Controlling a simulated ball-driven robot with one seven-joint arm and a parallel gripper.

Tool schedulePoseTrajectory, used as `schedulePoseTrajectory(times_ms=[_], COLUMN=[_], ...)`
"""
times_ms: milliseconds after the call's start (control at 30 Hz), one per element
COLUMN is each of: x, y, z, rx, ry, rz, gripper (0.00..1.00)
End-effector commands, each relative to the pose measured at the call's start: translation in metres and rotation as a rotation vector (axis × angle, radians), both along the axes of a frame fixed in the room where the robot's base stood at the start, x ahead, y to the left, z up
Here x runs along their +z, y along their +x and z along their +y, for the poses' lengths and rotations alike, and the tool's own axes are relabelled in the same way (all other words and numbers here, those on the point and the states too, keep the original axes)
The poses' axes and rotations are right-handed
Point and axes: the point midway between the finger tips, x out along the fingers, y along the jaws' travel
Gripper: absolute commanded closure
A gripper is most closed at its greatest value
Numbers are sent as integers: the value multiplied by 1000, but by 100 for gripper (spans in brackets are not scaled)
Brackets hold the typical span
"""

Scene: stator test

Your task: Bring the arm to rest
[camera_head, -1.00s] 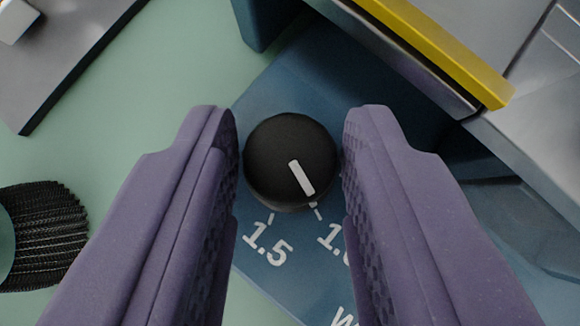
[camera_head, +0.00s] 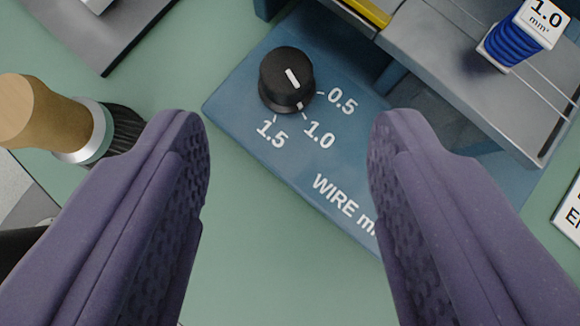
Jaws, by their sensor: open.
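My gripper (camera_head: 290,135) is open, with its two purple fingers wide apart and nothing between them. A black knob (camera_head: 286,80) with a white pointer line stands on a blue panel (camera_head: 255,135). The knob is ahead of the fingertips and apart from them. The panel carries the marks 0.5, 1.0 and 1.5 and the partly hidden words "WIRE m…". The pointer line lies along the direction of the 1.0 mark.
A brush with a wooden handle (camera_head: 38,112) and black bristles is at the left, close to the left finger. A blue wire spool (camera_head: 508,45) labelled 1.0 mm² sits on a grey machine (camera_head: 440,60) at upper right. Green table (camera_head: 270,250) is clear between the fingers.

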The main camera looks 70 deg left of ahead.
Motion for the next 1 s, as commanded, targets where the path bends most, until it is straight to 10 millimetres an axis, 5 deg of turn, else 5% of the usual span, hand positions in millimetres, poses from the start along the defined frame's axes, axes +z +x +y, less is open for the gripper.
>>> schedulePoseTrajectory(times_ms=[433, 567, 667, 800, 1000], x=[3, 27, 79, 194, 376], y=[0, 20, 56, 106, 121], z=[-2, -1, 0, -3, -19], rx=[-1, -38, -118, -300, -628], ry=[0, -6, -16, -33, -28], rz=[-2, -82, -233, -506, -811], gripper=[46, 46, 46, 46, 46])
